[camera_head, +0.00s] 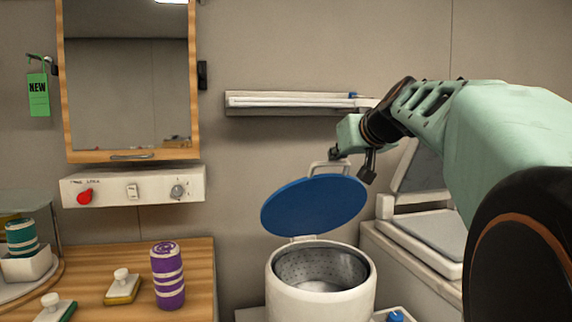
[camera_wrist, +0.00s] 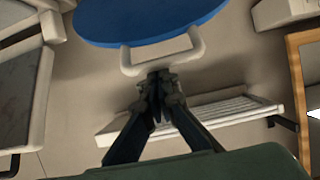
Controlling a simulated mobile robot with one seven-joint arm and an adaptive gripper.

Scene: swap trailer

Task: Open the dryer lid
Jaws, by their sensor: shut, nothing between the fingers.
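The dryer is a white round tub (camera_head: 320,295) with a perforated metal drum, standing right of the counter in the head view. Its blue round lid (camera_head: 312,205) is raised and tilted back on a hinge at the rear rim, so the drum opening shows. The lid's pale handle (camera_head: 330,167) sticks up at its top edge. It also shows in the wrist view (camera_wrist: 194,45), with the blue lid (camera_wrist: 150,18) above it. My gripper (camera_head: 337,154) is shut and empty beside the handle. In the wrist view its fingertips (camera_wrist: 159,75) meet just below the handle bar; contact is unclear.
A wall shelf (camera_head: 290,103) is behind my gripper. A white chest with a raised lid (camera_head: 420,165) stands at the right. A mirror cabinet (camera_head: 130,85) hangs above.

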